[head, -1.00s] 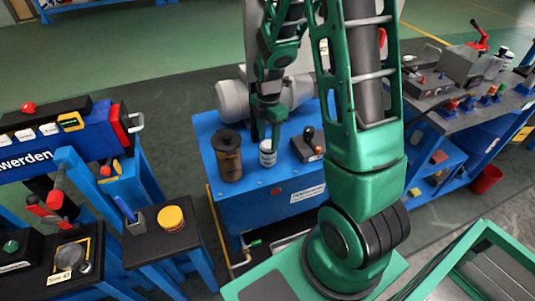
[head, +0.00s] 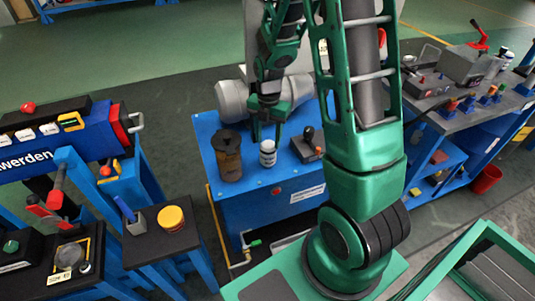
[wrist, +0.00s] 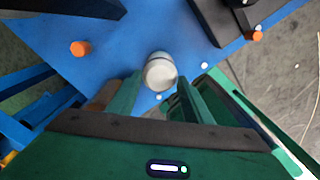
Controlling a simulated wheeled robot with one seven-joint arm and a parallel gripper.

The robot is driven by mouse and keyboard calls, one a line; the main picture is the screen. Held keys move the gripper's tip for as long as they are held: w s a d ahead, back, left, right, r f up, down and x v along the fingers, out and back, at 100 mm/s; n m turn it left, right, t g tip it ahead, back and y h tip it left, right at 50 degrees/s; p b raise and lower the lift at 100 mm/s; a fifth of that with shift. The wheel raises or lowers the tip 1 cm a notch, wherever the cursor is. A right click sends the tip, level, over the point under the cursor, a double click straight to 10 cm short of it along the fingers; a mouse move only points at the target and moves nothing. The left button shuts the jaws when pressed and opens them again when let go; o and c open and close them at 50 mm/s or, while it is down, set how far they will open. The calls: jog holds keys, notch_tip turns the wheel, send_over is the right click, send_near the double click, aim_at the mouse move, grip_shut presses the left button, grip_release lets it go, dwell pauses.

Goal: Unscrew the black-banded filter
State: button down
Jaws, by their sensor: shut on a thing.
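The black-banded filter (head: 267,156) is a small whitish can with a dark band. It stands upright on the blue bench (head: 210,128), right of a brown canister (head: 228,160). My gripper (head: 268,136) points down at it from above, with one finger on either side of its top. In the wrist view the filter (wrist: 160,73) shows as a pale round body between the fingertips of my gripper (wrist: 156,92). The gripper is shut on the filter. The filter's lower joint with the bench is hard to make out.
A dark box with a lever (head: 310,145) stands close right of the filter. A grey motor-like housing (head: 232,100) is behind. A table with a yellow-lidded jar (head: 171,217) is at left. Another bench with controls is at right.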

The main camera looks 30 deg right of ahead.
jog(key=n, duration=0.5)
jog(key=c, duration=0.8)
grip_release()
jog(key=shift+c, duration=1)
